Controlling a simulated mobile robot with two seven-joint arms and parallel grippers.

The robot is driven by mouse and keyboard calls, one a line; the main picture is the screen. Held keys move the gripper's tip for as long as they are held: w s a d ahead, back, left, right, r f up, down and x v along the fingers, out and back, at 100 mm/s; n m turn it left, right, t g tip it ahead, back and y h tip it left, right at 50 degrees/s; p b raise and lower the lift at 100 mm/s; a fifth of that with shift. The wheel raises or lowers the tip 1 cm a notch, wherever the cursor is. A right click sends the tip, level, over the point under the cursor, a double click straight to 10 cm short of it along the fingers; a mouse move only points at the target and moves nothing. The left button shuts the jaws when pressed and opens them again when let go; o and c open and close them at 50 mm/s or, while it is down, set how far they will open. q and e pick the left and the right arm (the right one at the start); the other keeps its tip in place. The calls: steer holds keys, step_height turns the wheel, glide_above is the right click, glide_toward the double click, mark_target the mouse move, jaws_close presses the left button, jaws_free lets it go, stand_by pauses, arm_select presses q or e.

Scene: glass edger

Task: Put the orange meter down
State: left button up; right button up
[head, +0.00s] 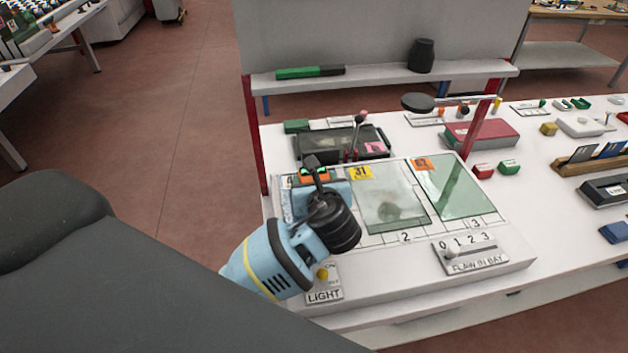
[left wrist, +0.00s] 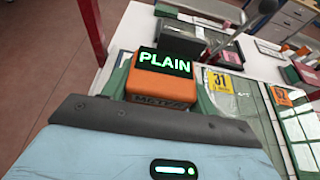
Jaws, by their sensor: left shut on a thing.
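The orange meter (left wrist: 165,88) shows in the left wrist view just beyond the gripper, with a lit green display reading PLAIN. In the head view the meter (head: 318,179) is mostly hidden by my left gripper (head: 314,166). My left gripper is shut on it, over the leftmost bay of the inspection panel (head: 385,236). Green glass shows beside the meter in the left wrist view. I cannot tell whether the meter touches the glass. My right gripper is not in view.
The middle glass pane (head: 389,201) carries a yellow 31 tag, the right pane (head: 458,188) an orange tag. The FLAW IN BAY selector (head: 470,254) and LIGHT switch (head: 323,284) are at the front. A dark tray (head: 342,143) stands behind. A shelf (head: 385,77) crosses the back.

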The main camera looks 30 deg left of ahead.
arm_select(q)
steer(key=o, duration=1.1)
steer(key=shift+f, duration=0.1)
steer(key=v, duration=1.2)
